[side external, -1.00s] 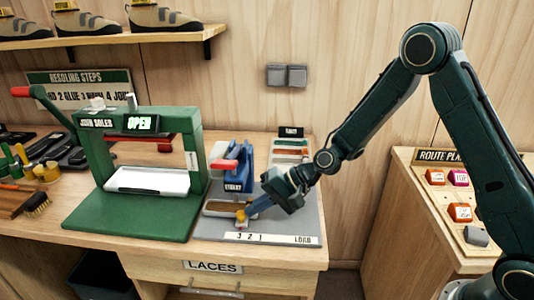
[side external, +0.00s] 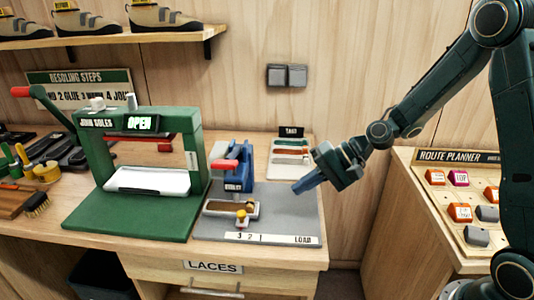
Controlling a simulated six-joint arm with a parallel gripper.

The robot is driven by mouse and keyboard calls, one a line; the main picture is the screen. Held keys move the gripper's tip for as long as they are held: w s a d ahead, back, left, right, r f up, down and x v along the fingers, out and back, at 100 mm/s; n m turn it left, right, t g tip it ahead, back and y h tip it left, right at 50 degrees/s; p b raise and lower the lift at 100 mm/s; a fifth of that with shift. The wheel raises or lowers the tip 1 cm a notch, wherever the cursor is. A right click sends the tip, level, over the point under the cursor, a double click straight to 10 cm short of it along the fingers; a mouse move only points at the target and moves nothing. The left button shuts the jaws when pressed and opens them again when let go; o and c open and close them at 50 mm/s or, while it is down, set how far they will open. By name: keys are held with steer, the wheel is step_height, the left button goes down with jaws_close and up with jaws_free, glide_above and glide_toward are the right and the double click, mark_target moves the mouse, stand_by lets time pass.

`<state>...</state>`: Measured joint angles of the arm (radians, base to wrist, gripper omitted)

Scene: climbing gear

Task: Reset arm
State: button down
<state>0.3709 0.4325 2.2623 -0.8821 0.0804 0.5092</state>
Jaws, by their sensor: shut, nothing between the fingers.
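My gripper (side external: 300,188) is shut and empty. It hangs in the air above the right side of the grey station board (side external: 285,222), pointing down and to the left, apart from the things on the board. On the board stands a blue device with a red handle (side external: 233,172). In front of it lies a small tray with a brown piece in it (side external: 222,208), and a yellow knob (side external: 241,214) sits at the tray's right end.
A green press with an "OPEN" display (side external: 140,123) stands left of the board. A rack of coloured strips (side external: 290,150) lies behind the gripper. A route planner board (side external: 458,205) with coloured blocks is at the right. Climbing shoes (side external: 155,15) line the shelf above.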

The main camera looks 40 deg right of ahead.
steer(key=shift+s+d+r, duration=0.2)
steer(key=shift+d+r, duration=0.05)
steer(key=shift+d, duration=0.05)
steer(key=s+d+r+n+h, duration=0.1)
steer(key=s+r+n+h, duration=0.1)
steer(key=s, duration=0.6)
steer(key=s+d+r+n+h, duration=0.2)
steer(key=s+r+h, duration=0.1)
steer(key=s+r, duration=0.3)
steer(key=s+d+r+n+h, duration=0.1)
steer(key=s+r+n+h, duration=0.2)
steer(key=s, duration=0.6)
steer(key=shift+s+d+r+g+h, duration=0.3)
steer(key=shift+s+d+r, duration=0.1)
steer(key=shift+r, duration=0.55)
